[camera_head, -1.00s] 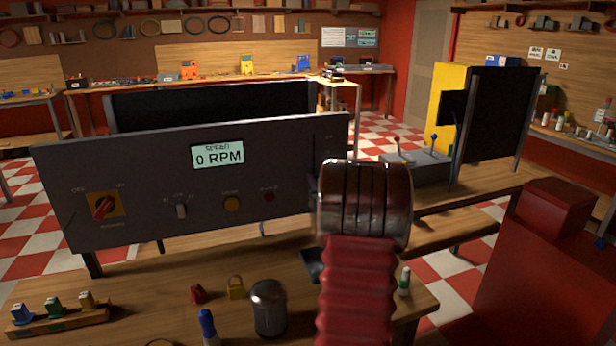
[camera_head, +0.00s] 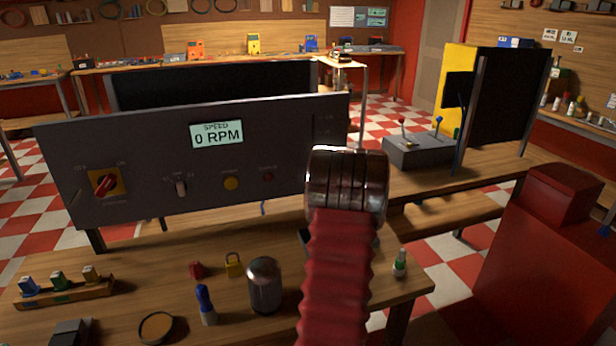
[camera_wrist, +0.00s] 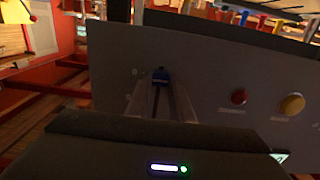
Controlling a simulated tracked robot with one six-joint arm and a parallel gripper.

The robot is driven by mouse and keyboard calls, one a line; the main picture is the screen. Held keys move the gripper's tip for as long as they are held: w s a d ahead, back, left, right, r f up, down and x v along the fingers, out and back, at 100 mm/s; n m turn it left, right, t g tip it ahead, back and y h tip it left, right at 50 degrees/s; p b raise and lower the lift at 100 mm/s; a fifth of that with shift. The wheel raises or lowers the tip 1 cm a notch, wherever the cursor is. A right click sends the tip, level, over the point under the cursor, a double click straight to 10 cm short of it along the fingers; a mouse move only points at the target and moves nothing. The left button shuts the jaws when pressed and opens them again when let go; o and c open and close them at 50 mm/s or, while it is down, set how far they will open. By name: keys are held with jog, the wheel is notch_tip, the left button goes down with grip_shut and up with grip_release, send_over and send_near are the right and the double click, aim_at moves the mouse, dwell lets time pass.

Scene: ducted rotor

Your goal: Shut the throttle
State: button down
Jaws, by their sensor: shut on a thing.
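The grey control panel (camera_head: 120,150) carries a speed display (camera_head: 216,134) reading 0 RPM. In the head view my red-sleeved arm and metal wrist hide the fingertips and the knob at the panel's right end. The slider's exact position along its slot is hard to tell.
The panel also has a red rotary switch (camera_head: 105,184), a small toggle (camera_head: 181,188), a yellow button (camera_head: 231,183) and a red button (camera_head: 267,177). A padlock (camera_head: 233,265), metal cylinder (camera_head: 265,286) and bottle (camera_head: 400,263) stand on the bench. A two-lever box (camera_head: 420,150) is behind.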

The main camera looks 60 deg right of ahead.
jog(key=shift+a+f, duration=0.2)
jog(key=shift+f, duration=0.25)
jog(key=c, duration=1.9)
grip_release()
jog(key=o, duration=0.3)
jog(key=shift+d+r, duration=0.1)
jog(key=shift+r, duration=0.1)
jog(key=shift+o, duration=0.2)
jog(key=shift+s, duration=0.1)
jog(key=v, duration=1.3)
jog(key=shift+s+a, duration=0.25)
jog(key=shift+a, duration=0.05)
